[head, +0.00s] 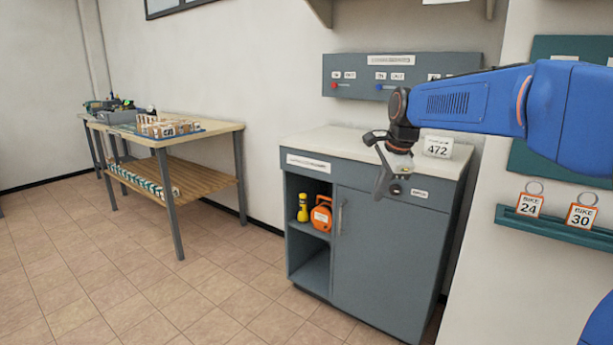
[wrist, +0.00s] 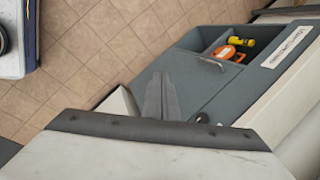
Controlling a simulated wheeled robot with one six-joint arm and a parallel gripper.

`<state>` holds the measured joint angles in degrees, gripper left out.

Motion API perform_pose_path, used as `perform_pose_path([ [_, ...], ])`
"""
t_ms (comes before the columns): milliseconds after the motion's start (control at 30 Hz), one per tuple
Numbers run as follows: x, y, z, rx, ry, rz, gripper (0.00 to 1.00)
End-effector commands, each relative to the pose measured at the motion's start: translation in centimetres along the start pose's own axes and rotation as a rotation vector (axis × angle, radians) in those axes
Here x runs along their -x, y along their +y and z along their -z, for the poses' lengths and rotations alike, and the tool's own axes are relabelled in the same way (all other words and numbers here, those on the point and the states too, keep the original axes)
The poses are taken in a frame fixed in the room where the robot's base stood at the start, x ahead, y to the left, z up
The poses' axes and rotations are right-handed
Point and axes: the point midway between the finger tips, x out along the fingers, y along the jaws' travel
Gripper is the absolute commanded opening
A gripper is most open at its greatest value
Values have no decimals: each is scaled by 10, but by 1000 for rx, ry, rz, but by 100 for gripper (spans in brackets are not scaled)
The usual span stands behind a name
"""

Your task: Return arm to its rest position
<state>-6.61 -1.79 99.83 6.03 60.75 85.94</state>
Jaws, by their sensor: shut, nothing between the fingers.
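My blue arm reaches in from the right in the head view. My gripper (head: 379,197) hangs at its end, pointing down in front of the grey cabinet (head: 385,255). In the wrist view the fingers of my gripper (wrist: 163,80) lie together, shut with nothing between them. The cabinet door (wrist: 190,85) shows beyond the fingertips there. I cannot tell how far the fingers are from the cabinet front.
A white block marked 472 (head: 438,146) stands on the cabinet top. A yellow flashlight (head: 303,208) and an orange case (head: 321,214) sit in the open shelf. A wooden table (head: 160,138) stands at left. Tiled floor between is clear.

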Motion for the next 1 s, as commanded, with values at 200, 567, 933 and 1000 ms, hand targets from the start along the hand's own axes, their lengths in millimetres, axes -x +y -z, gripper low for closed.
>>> perform_pose_path([
  [200, 26, 78, 12, 266, 28, 6, 0],
  [567, 41, 209, 27, 711, 74, -4, 0],
  [933, 25, 344, 36, 1167, 119, -38, 0],
  [1000, 20, 366, 37, 1245, 126, -46, 0],
])
